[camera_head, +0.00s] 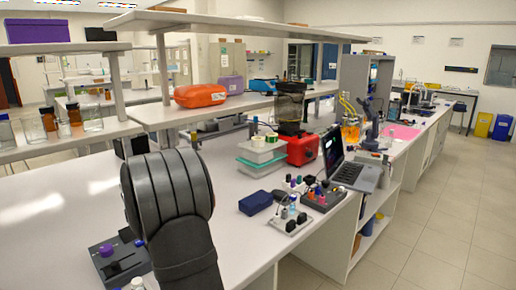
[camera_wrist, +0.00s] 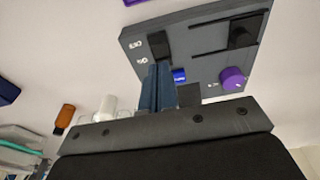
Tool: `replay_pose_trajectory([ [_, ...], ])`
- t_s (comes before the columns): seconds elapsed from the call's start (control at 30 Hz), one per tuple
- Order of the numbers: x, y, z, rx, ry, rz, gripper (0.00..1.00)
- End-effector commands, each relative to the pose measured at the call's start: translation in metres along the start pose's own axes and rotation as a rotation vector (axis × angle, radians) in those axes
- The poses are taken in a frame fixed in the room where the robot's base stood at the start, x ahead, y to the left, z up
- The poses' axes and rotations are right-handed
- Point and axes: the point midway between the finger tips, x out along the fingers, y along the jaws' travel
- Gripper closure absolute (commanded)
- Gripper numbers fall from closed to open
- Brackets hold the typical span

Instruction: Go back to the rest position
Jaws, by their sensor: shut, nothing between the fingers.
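My gripper (camera_wrist: 157,72) shows in the wrist view with its two blue-grey fingers together and nothing between them. It is over or in front of a dark grey control panel (camera_wrist: 205,55), near the blue button (camera_wrist: 179,75). I cannot tell whether the fingertips touch the panel. The panel has a purple knob (camera_wrist: 232,79), a black switch (camera_wrist: 159,43) and a slotted slider (camera_wrist: 242,32). In the head view the panel (camera_head: 124,262) lies on the bench at the lower left, partly hidden by my arm. The gripper is hidden there.
The white bench (camera_head: 50,205) is clear left of my arm. A blue box (camera_head: 256,202), a small rack (camera_head: 290,222), a laptop (camera_head: 350,168) and a red device (camera_head: 302,150) stand to the right. A shelf (camera_head: 230,28) overhangs the bench. A brown bottle (camera_wrist: 65,117) is near my gripper.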

Motion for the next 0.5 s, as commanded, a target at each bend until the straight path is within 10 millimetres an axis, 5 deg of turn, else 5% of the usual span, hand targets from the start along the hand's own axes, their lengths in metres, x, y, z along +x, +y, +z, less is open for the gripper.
replay_pose_trajectory([
  [0.1,-0.025,0.000,-0.004,0.000,0.003,0.001,1.00],
  [0.47,0.050,0.000,0.009,0.000,-0.005,-0.001,1.00],
  [0.5,0.035,0.000,0.004,-0.001,0.004,0.001,1.00],
])
